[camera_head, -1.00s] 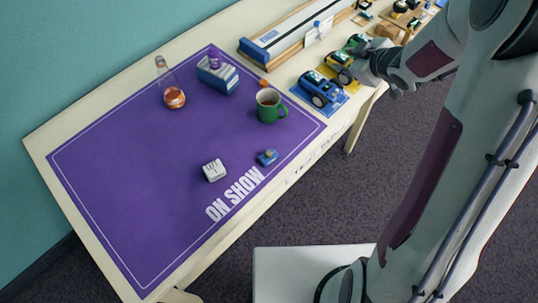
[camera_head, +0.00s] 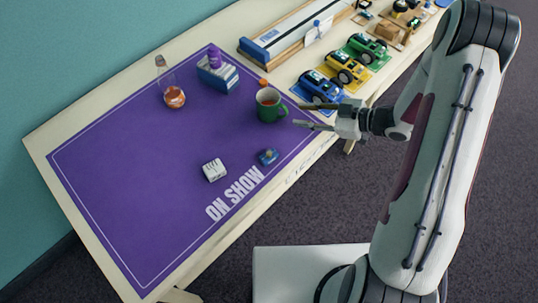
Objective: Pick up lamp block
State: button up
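A small blue block with a little rounded piece on top (camera_head: 268,157) sits on the purple mat (camera_head: 120,185), near its front edge; it looks like the lamp block, though it is too small to be sure. A white block with dark marks (camera_head: 214,170) lies to its left, apart from it. My gripper (camera_head: 298,114) is open and empty, its two fingers pointing left. In the picture it is above and to the right of the blue block, close to the green mug and the mat's right corner. Its height above the table is hard to tell.
A green mug (camera_head: 268,106) stands just left of my fingertips. Blue, yellow (camera_head: 346,70) and green toy cars stand behind the gripper. A flask with orange liquid (camera_head: 174,97) and a blue-grey box (camera_head: 218,76) are at the back. The mat's left half is clear.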

aim_at(269, 150)
jog(key=s+a+f+g+y, duration=0.1)
jog(key=s+y, duration=0.1)
jog(key=s, duration=0.1)
jog(key=s+a+f+g+y, duration=0.1)
jog(key=s, duration=0.2)
jog(key=s+a+g+y, duration=0.1)
jog(key=s+y, duration=0.1)
jog(key=s, duration=0.2)
jog(key=shift+f+n+y, duration=0.3)
jog(key=shift+f+n, duration=0.1)
jog(key=shift+s+a+r+y, duration=0.1)
jog(key=shift+s+y, duration=0.2)
jog(key=shift+s, duration=0.35)
jog(key=shift+w+a, duration=0.25)
jog(key=shift+a, duration=1.05)
jog(key=shift+a, duration=0.15)
jog(key=shift+w+a+f, duration=0.1)
jog(key=shift+w+a, duration=0.05)
jog(key=shift+a, duration=0.65)
jog(key=shift+w+a+f, duration=0.1)
jog(key=shift+w+a, duration=0.1)
jog(key=shift+a, duration=0.6)
jog(key=shift+w+a, duration=0.15)
jog(key=shift+a, duration=0.65)
grip_shut()
